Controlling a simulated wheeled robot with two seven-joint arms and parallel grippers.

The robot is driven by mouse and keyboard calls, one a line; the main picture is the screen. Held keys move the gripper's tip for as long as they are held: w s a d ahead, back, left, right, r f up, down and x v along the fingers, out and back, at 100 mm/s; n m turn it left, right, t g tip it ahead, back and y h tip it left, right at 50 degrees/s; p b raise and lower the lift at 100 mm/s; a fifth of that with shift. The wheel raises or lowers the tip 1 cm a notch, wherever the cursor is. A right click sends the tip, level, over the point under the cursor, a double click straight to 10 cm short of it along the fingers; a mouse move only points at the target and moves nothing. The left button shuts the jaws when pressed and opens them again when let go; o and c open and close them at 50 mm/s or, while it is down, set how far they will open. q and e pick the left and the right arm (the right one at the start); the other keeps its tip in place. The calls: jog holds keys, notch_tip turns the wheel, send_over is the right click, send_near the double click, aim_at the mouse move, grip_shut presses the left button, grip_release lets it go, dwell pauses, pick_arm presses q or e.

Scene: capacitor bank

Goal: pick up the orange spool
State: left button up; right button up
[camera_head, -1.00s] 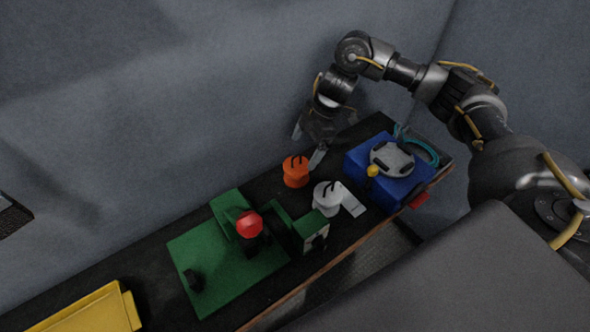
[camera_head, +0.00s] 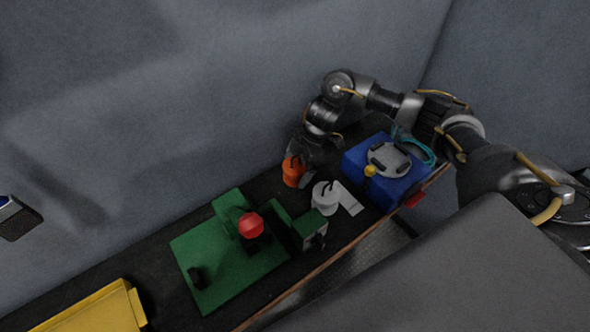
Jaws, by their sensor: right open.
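The orange spool (camera_head: 291,174) stands upright on the dark bench, near the wall. My right gripper (camera_head: 299,170) is open and low at the spool, with its fingers around or beside it. One finger shows just right of the spool; the other is partly hidden, so I cannot tell if either touches. My left gripper cannot be made out; only a dark piece, perhaps part of my left arm, shows at the left edge.
A blue box (camera_head: 361,181) with a grey round top is to the right. A green fixture (camera_head: 215,268) with a red knob (camera_head: 250,225) is to the left. A yellow tray (camera_head: 98,313) lies at lower left.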

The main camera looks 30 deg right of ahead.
aim_at(297, 164)
jog(key=shift+c, duration=0.4)
jog(key=c, duration=1.1)
jog(key=shift+r, duration=0.1)
jog(key=shift+r+b, duration=0.55)
jog(key=shift+b, duration=0.1)
jog(key=shift+d+r+b, duration=0.1)
jog(key=shift+r+b, duration=0.4)
jog(key=shift+r, duration=0.4)
jog(key=s+d+r+b, duration=0.2)
jog(key=s+d+r, duration=0.4)
jog(key=s+r, duration=0.4)
jog(key=s, duration=0.2)
jog(key=shift+s, duration=0.35)
